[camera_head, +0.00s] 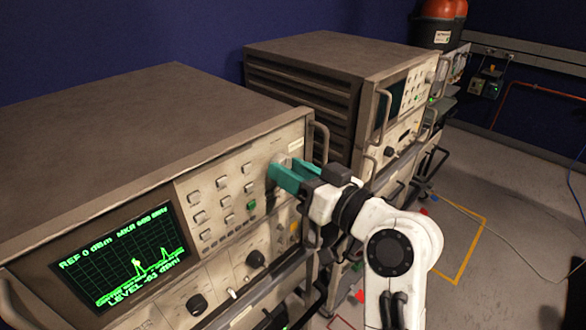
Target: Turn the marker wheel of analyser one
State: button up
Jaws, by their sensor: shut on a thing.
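The nearer analyser (92,122) fills the left side of the view, with a lit green trace screen (122,256) reading "REF 0 dBm" and "LEVEL -63 dBm". I take it as analyser one, though I cannot read a number on it. My gripper (280,175) has teal fingers and is at the upper right of its front panel, right of the button rows. The fingers are shut on the marker wheel (284,160), which they mostly hide; only a pale bit shows above them. Which way the wheel is turned cannot be seen.
Metal handles stand out at the panel's right edge (321,141), close to my arm. A second analyser (330,62) stands behind to the right. Dark knobs (196,304) sit low on the near panel. Open floor (510,240) with yellow tape lies at right.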

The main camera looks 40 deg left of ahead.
jog(key=m+p, duration=1)
jog(key=m, duration=0.3)
jog(key=shift+r, duration=0.2)
jog(key=shift+f+m+p, duration=0.15)
jog(key=shift+m+p, duration=1.4)
jog(key=shift+m, duration=0.25)
jog(key=shift+w+f, duration=0.1)
jog(key=o, duration=1.1)
jog(key=shift+c, duration=0.2)
jog(key=shift+d, duration=0.1)
